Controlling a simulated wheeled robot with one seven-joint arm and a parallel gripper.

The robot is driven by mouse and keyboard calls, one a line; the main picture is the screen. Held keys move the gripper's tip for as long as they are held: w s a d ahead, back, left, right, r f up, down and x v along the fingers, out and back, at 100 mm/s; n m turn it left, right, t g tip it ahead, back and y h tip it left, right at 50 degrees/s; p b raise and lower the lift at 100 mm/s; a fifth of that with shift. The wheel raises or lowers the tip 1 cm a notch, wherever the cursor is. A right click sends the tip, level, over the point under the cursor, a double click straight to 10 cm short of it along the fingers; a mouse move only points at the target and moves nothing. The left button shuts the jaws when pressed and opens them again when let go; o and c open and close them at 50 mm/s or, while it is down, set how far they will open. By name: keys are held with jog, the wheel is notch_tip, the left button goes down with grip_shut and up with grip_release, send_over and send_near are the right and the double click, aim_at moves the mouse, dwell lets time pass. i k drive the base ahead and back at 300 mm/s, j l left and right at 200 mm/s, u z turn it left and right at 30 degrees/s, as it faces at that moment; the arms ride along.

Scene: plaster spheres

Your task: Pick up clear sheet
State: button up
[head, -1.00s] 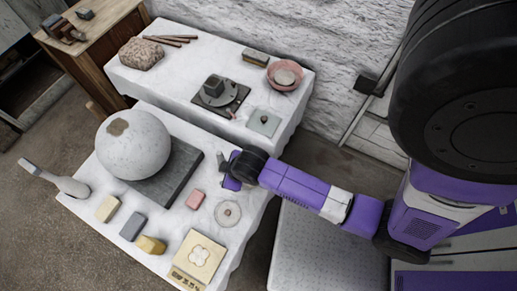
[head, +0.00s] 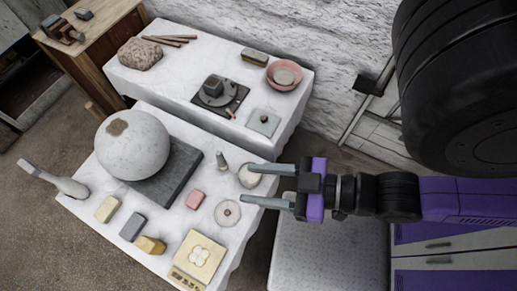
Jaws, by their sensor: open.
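I cannot pick out a clear sheet with certainty. The nearest match is a thin, pale grey-green square (head: 264,123) on the far table, near its right front corner, with a small dark knob or lump on it. My gripper (head: 247,184) is open, its two long grey fingers pointing left over the near table's right edge. It is empty, apart from the square and nearer the camera. A small round pale dish (head: 249,178) shows between the fingertips; whether they are at its height I cannot tell.
The near table holds a large plaster sphere (head: 133,144) on a dark slab (head: 170,178), a small grey cone (head: 222,162), a pale disc (head: 228,213), several small blocks and a cream square plate (head: 198,257). The far table holds a pink bowl (head: 284,75) and a dark turntable (head: 221,95).

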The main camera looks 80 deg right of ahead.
aim_at(263, 122)
jog(key=k+j, duration=0.45)
jog(key=k, duration=0.15)
jog(key=k+j, duration=0.45)
jog(key=k, duration=0.15)
